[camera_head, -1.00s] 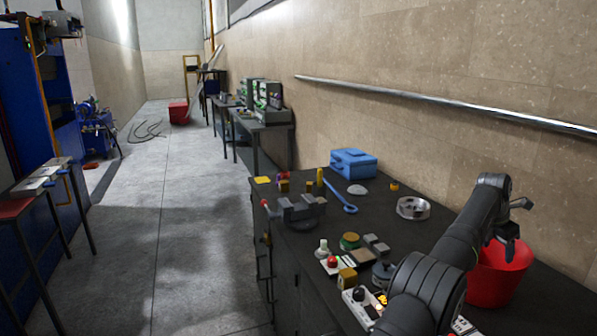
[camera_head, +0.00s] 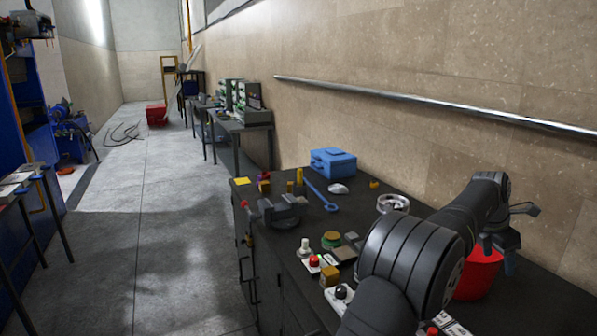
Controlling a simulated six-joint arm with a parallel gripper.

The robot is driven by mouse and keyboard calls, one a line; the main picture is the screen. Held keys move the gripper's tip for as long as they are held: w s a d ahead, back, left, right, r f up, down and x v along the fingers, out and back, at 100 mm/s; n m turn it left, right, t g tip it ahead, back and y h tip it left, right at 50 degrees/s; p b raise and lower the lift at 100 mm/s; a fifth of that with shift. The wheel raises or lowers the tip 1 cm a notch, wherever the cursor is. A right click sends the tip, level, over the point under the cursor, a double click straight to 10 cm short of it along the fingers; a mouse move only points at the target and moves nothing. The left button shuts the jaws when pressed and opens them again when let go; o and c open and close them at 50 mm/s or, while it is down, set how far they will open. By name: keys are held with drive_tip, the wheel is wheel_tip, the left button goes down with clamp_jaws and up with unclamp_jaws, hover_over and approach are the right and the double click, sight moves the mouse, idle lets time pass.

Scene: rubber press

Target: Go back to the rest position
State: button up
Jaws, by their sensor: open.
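My gripper (camera_head: 498,253) is at the right of the head view, at the end of my black arm. Its fingers point down and are apart, with nothing seen between them. It overlaps the right rim of a red bucket (camera_head: 474,279) in the picture. I cannot tell whether it is over the bucket or beside it. My arm's large joint hides part of the bench and the bucket's left side.
The dark workbench (camera_head: 561,309) holds a vise (camera_head: 284,210), a blue toolbox (camera_head: 332,162), a blue wrench (camera_head: 319,194), a metal ring-shaped part (camera_head: 393,203) and small control boxes. A wall with a metal rail (camera_head: 430,105) stands behind.

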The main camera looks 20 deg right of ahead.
drive_tip(key=s+a+f+m, duration=0.1)
drive_tip(key=s+a+f, duration=0.5)
drive_tip(key=s+f, duration=0.1)
drive_tip(key=shift+f+g, duration=0.15)
drive_tip(key=shift+g, duration=0.15)
idle(0.3)
drive_tip(key=w+d+r+n, duration=0.1)
drive_tip(key=w+d+r, duration=0.5)
drive_tip(key=w+r, duration=0.1)
drive_tip(key=shift+w+d+r, duration=0.3)
drive_tip(key=shift+w+d, duration=0.1)
drive_tip(key=shift+w, duration=0.2)
idle(0.4)
drive_tip(key=shift+s+a, duration=0.1)
drive_tip(key=shift+s, duration=0.05)
